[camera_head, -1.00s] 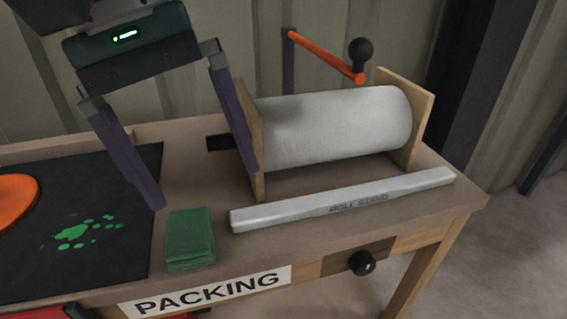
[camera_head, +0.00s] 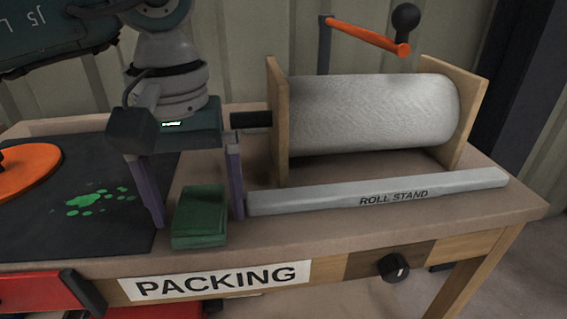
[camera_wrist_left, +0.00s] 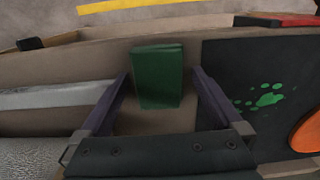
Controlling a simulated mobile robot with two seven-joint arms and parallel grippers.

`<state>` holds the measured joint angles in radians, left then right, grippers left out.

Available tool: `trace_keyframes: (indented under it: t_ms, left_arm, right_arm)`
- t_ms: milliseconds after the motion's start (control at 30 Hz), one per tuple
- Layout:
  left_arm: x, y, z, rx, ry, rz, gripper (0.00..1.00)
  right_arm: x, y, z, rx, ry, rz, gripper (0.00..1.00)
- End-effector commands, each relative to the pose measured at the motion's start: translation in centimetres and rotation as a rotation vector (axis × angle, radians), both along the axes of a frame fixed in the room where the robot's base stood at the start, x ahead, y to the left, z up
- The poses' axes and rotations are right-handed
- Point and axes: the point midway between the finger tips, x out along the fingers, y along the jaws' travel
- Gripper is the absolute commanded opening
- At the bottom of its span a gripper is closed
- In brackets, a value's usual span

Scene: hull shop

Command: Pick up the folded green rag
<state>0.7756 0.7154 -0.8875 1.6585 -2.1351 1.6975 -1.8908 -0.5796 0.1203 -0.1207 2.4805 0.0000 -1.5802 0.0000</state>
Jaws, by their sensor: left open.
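The folded green rag (camera_head: 200,217) lies on the wooden bench near its front edge, beside the dark mat. My left gripper (camera_head: 198,215) is open and low over the bench, with one purple finger to the left of the rag and the other to its right. In the left wrist view the rag (camera_wrist_left: 158,77) shows between and just beyond the two fingertips (camera_wrist_left: 158,75). I cannot tell whether the fingers touch it. My right gripper is not in view.
The roll stand (camera_head: 380,192) with its white roll (camera_head: 375,115) stands right of the rag; its front bar ends close to the right finger. The dark mat (camera_head: 60,230) with green splashes and an orange disc (camera_head: 28,170) lie left. A PACKING label (camera_head: 215,282) is on the bench front.

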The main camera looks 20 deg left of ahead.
Motion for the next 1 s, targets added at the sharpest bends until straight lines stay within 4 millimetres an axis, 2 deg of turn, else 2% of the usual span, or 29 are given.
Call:
trace_keyframes:
  t_ms: [233, 900, 1000]
  left_arm:
    - [0.02, -0.01, -0.1, -0.001, -0.001, 0.0, 0.98]
    - [0.01, 0.0, -0.08, -0.001, -0.001, 0.001, 0.22]
    - [0.01, 0.0, -0.07, -0.001, -0.001, 0.001, 0.18]
  right_arm:
    - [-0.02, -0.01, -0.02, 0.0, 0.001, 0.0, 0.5]
    - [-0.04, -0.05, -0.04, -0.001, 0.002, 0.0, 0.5]
    - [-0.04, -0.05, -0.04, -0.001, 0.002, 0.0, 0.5]
